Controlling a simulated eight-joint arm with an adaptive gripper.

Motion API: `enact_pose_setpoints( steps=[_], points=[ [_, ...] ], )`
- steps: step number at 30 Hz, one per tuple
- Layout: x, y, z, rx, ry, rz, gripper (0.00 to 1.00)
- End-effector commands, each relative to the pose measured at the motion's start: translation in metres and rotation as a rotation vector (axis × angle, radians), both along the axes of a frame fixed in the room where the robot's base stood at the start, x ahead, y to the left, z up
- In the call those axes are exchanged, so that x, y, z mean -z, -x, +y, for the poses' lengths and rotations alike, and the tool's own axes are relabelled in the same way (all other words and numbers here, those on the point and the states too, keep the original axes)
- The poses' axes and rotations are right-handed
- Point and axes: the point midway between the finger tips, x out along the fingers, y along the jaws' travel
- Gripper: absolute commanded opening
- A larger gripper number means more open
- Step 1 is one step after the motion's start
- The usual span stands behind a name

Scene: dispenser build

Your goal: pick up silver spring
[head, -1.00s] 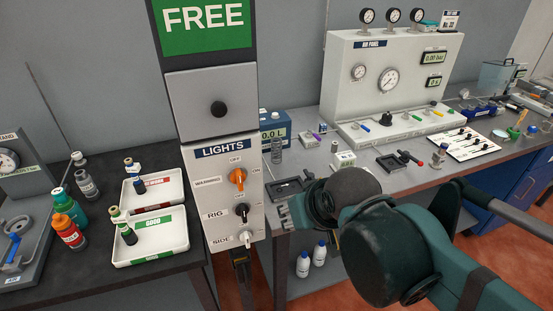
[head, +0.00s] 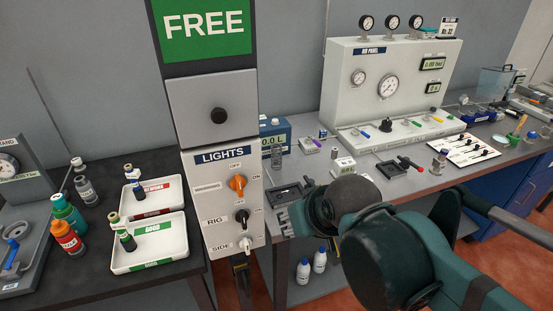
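A grey, coil-like upright piece (head: 276,157) stands on the right bench, just right of the light-switch column and in front of a blue box. It may be the silver spring, but it is too small to be sure. My gripper (head: 286,222) is low at the front edge of that bench, below and nearer than the coil-like piece and apart from it. My wrist and arm come in from the lower right and hide part of the bench front. The fingers are small and seen from behind, so whether they are open or shut does not show.
The switch column (head: 222,205) stands close left of my gripper. A dark tray-like fixture (head: 286,193) lies just behind it. The blue box (head: 280,131), small devices and a gauge panel (head: 350,95) fill the bench behind. White trays (head: 150,262) and bottles are on the left bench.

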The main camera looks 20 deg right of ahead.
Motion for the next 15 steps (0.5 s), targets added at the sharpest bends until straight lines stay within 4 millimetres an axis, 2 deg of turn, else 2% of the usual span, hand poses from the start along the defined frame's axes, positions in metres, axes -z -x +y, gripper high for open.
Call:
enact_pose_setpoints(
  steps=[10, 15],
  points=[
    [-0.0006, 0.0000, 0.0001, 0.000, 0.000, 0.000, 0.33],
    [-0.0080, 0.0000, 0.0001, 0.000, 0.000, 0.000, 0.33]
  ],
)
